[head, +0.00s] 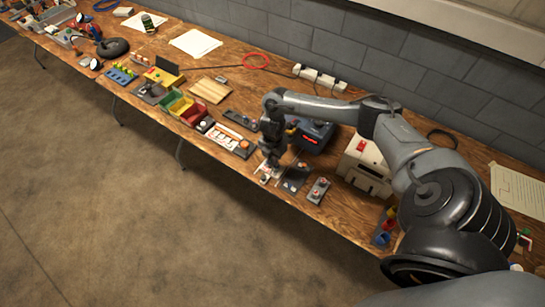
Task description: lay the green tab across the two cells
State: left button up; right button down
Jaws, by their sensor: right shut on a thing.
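My right gripper (268,168) points down near the front edge of the workbench, at the middle of the picture. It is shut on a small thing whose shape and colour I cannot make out. Just under and beside the fingertips is a small pale piece with red on it (264,179); whether it holds the two cells is too small to tell. A dark tray with small parts (293,186) sits just to its right. I cannot pick out the green tab or the two cells for certain. My left gripper is not in view.
A small grey box with a red top (318,190) stands right of the dark tray. Behind are a blue-grey device with a red display (314,137) and a beige box (364,168). Left are a white-and-orange tray (223,137) and red bin (194,113). The bench's front edge is close.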

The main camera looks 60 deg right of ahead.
jog(key=shift+f, duration=0.1)
dwell(0.4)
jog(key=shift+f, duration=0.25)
jog(key=c, duration=1)
grip_release()
jog(key=shift+c, duration=0.2)
jog(key=shift+r, duration=0.1)
jog(key=shift+r+p, duration=0.6)
jog(key=shift+p, duration=0.05)
notch_tip(320, 180, up, 4)
jog(key=p, duration=0.4)
jog(key=shift+f, duration=0.1)
jog(key=shift+r+p, duration=0.95)
jog(key=shift+p, duration=0.05)
